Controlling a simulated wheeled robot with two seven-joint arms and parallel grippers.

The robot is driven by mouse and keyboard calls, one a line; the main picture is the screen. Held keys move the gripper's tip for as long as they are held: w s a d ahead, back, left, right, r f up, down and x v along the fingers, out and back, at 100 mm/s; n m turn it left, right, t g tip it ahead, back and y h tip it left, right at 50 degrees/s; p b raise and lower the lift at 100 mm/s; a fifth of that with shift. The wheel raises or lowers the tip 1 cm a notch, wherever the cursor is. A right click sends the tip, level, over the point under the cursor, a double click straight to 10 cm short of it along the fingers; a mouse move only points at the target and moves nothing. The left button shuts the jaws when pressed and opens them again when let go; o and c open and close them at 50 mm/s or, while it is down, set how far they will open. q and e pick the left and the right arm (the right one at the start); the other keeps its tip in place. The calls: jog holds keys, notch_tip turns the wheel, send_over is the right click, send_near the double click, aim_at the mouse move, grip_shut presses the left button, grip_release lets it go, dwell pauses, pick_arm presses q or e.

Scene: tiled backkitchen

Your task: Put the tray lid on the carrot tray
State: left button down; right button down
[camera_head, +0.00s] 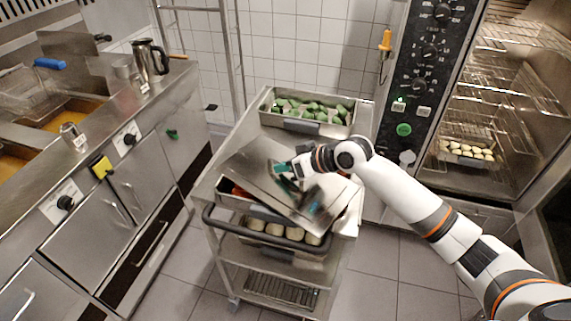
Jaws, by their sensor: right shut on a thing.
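The tray lid (258,175) is a flat grey metal sheet, held tilted and askew over the front part of the trolley top. My right gripper (284,168) comes in from the right and is shut on the lid near its middle. The carrot tray (232,201) is under the lid; a bit of orange shows at its left end, and the lid hides most of it. I cannot tell whether the lid touches the tray rim. My left gripper is not in view.
A tray of green vegetables (308,124) stands at the back of the trolley (222,155). Fryers and a counter (150,110) line the left. An open oven (466,110) with racks stands at right.

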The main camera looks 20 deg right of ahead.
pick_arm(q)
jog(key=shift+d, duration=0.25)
pick_arm(e)
jog(key=c, duration=1.9)
grip_release()
jog(key=shift+f, duration=0.15)
jog(key=shift+c, duration=0.2)
jog(key=o, duration=0.4)
jog(key=shift+o, duration=0.2)
